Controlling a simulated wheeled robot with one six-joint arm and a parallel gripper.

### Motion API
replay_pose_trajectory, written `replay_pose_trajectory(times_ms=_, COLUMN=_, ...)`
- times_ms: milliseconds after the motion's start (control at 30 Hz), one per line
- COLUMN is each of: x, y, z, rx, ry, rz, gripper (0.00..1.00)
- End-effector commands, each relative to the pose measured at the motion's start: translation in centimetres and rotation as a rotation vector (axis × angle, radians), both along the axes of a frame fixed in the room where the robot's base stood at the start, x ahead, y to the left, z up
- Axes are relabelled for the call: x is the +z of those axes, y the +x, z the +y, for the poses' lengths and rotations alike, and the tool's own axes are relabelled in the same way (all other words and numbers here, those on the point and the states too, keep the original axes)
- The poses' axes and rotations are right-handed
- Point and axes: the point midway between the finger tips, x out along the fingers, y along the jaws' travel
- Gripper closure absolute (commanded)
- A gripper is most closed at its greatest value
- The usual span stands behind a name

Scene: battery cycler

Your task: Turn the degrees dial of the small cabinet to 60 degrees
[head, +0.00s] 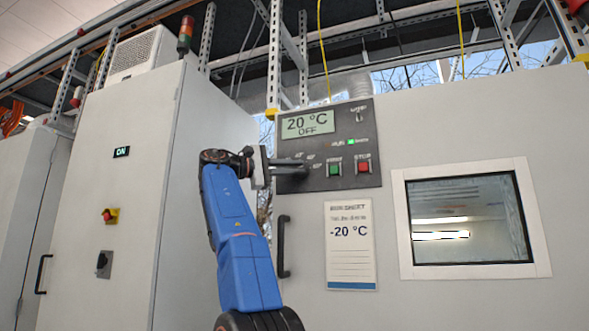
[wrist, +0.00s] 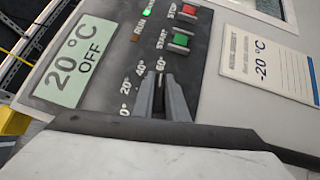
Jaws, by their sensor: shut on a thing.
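The dark control panel (head: 340,125) of the small cabinet (head: 435,135) shows "20 °C OFF" on its display (head: 307,124); the display also shows in the wrist view (wrist: 78,63). The degrees dial (wrist: 159,93) is a dark knob with a light pointer line, beside marks for 0, 20, 40 and 60 degrees. The line appears to point toward the 60 mark (wrist: 160,65). My gripper (head: 298,168) reaches the panel from the left and is shut on the dial, its grey fingers beside the knob. In the head view the fingers largely hide the dial.
Green START (head: 335,168) and red STOP (head: 364,166) buttons sit just right of the dial. A run sheet (head: 350,250) reading "-20 °C" hangs below. A black door handle (head: 283,247) lies under my gripper. A large cabinet (head: 130,190) stands left.

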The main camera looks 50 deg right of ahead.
Motion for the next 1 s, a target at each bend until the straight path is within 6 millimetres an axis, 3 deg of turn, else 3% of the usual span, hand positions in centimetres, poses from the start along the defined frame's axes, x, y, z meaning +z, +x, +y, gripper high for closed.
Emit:
replay_pose_trajectory(times_ms=567, x=-0.11, y=-0.04, z=-0.06, rx=-0.002, ry=0.01, rz=-0.017, gripper=1.0)
replay_pose_trajectory(times_ms=600, x=-0.11, y=-0.04, z=-0.06, rx=-0.001, ry=0.01, rz=-0.017, gripper=0.83)
replay_pose_trajectory(times_ms=667, x=-0.1, y=-0.04, z=-0.06, rx=-0.001, ry=0.01, rz=-0.017, gripper=0.69)
replay_pose_trajectory(times_ms=1000, x=-0.06, y=0.05, z=0.11, rx=0.0, ry=0.008, rz=-0.016, gripper=0.69)
